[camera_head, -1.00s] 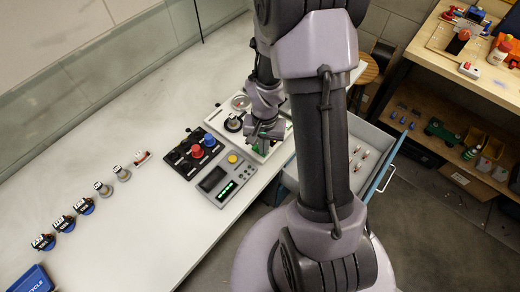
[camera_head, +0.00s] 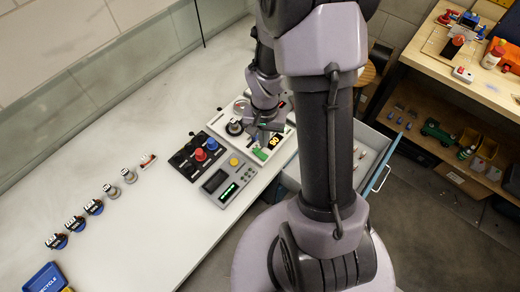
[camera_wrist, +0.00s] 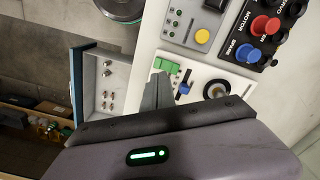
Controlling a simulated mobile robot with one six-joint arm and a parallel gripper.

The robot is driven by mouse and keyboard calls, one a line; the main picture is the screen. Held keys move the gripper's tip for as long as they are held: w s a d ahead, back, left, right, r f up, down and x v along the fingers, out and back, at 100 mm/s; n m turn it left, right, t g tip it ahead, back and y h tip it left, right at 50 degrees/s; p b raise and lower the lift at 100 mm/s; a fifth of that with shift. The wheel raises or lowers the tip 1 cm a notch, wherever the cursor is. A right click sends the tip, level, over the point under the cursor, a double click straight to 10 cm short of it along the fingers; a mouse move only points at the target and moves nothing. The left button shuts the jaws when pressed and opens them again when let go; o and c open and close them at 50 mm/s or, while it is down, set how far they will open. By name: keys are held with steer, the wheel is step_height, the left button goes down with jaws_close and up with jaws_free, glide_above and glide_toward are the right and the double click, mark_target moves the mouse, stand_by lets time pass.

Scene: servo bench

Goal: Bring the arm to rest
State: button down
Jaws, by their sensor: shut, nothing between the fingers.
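My gripper (camera_head: 262,134) is over the white panel (camera_head: 222,119) at the far end of the bench, and its fingers are shut with nothing between them. In the wrist view the closed fingers (camera_wrist: 157,92) point at the panel beside a green block (camera_wrist: 165,66) and a blue slider (camera_wrist: 184,88). A gap between fingertips and panel cannot be judged. My arm hides part of the panel and of the open drawer.
A dark board (camera_head: 181,164) with red and blue knobs and a grey meter (camera_head: 215,199) with a yellow button stand beside the panel. Several small parts line the bench's left side near a blue bin (camera_head: 44,277). An open drawer (camera_wrist: 91,83) juts out.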

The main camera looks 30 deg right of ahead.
stand_by(0.3)
steer(key=s+a+r+n+t+b, duration=0.2)
steer(key=s+a+r+t+b, duration=0.2)
steer(key=a+r+b, duration=0.65)
steer(key=s+a+r+n+t+y, duration=0.1)
steer(key=s+a+r+y, duration=0.1)
steer(key=s+a+r, duration=0.2)
steer(key=s, duration=0.3)
steer(key=shift+s+r+n+t+b, duration=0.2)
steer(key=shift+r+n+t+b, duration=0.1)
steer(key=shift+r+t, duration=0.1)
